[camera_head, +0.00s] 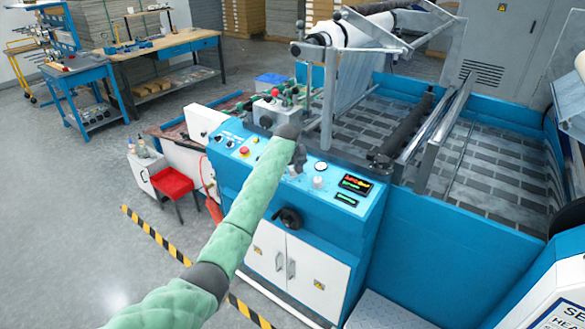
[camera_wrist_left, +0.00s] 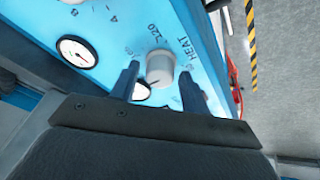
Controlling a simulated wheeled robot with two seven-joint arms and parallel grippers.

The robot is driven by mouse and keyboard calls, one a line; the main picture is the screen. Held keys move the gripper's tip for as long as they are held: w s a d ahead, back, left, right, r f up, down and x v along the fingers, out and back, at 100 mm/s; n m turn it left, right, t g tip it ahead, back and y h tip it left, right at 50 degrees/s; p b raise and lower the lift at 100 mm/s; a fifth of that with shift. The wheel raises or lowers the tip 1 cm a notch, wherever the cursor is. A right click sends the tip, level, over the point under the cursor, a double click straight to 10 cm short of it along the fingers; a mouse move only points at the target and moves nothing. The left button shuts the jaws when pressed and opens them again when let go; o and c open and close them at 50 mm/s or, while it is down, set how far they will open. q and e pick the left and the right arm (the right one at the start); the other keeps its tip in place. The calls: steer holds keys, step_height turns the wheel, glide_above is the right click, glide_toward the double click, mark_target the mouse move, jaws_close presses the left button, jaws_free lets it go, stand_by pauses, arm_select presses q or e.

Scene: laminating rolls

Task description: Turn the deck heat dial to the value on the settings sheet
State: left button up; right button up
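The heat dial (camera_wrist_left: 160,68) is a pale round knob on the blue console panel in the left wrist view, with "HEAT" and "120" printed beside it. My left gripper (camera_wrist_left: 160,90) has its two dark fingers apart, one on each side of the dial, with a small gap showing at each side. In the head view my left gripper (camera_head: 298,156) is over the console top (camera_head: 342,218) and largely hides the dial. The settings sheet (camera_head: 562,312) is cut off at the bottom right corner; only "SE" and "HE" can be read. My right gripper is out of view.
A round gauge (camera_head: 320,166), another pale knob (camera_head: 318,183) and a red digital display (camera_head: 356,184) sit near the gripper. A red emergency button (camera_head: 244,151) is to the left. The laminating rollers (camera_head: 410,125) stand behind.

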arm_select(q)
steer(key=c, duration=0.7)
steer(key=shift+c, duration=0.2)
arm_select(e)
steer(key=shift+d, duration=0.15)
arm_select(q)
steer(key=shift+m, duration=0.5)
steer(key=o, duration=0.7)
steer(key=shift+o, duration=1.3)
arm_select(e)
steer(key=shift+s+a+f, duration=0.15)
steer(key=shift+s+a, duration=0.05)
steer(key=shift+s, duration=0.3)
